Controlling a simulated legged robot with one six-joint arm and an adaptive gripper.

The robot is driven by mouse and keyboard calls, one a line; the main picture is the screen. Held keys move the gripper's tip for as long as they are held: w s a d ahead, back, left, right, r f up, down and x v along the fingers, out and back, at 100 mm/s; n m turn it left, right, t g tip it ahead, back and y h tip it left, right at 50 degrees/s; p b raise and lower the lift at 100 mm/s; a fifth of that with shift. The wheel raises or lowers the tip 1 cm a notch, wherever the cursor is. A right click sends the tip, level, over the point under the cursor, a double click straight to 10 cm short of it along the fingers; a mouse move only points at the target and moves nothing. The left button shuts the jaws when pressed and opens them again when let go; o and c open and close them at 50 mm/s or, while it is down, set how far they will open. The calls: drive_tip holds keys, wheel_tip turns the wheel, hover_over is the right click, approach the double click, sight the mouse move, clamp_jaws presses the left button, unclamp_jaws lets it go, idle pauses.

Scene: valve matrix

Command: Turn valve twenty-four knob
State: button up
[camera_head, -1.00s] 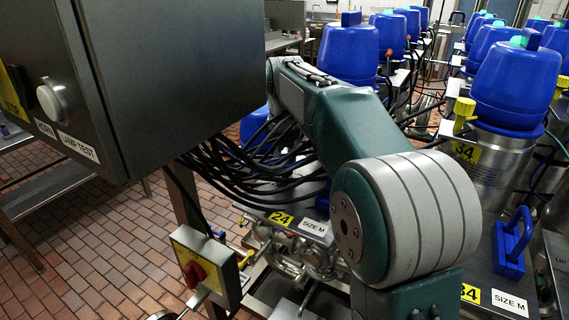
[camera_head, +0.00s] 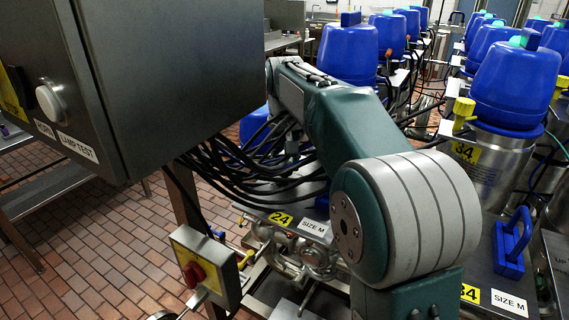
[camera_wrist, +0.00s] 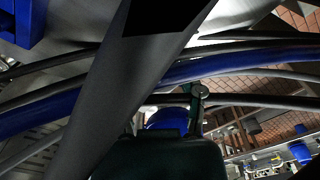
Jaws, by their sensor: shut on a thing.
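In the head view, the yellow "24" label (camera_head: 281,219) sits on a metal plate beside a "SIZE M" tag. Steel valve fittings (camera_head: 312,258) are below it. The valve twenty-four knob is not clear there. My arm passes behind the dark cabinet, so my gripper is hidden in that view. In the wrist view, my dark gripper (camera_wrist: 165,128) is at the bottom centre. A rounded blue part (camera_wrist: 168,119) shows between its sides. It is shut, seemingly on the knob, but the contact is hidden.
The dark cabinet (camera_head: 165,80) fills the upper left. Black cables (camera_head: 250,160) hang below it, close to my arm. A red switch box (camera_head: 205,265) stands lower left. Blue-capped valves (camera_head: 515,82) stand in rows behind and right. In the wrist view, a blue pipe (camera_wrist: 240,68) crosses the middle.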

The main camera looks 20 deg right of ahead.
sight(283, 163)
drive_tip(key=shift+f, duration=0.2)
drive_tip(key=o, duration=1.2)
drive_tip(key=shift+r, duration=0.1)
wheel_tip(283, 163, up, 12)
drive_tip(key=shift+w+a+f, duration=0.1)
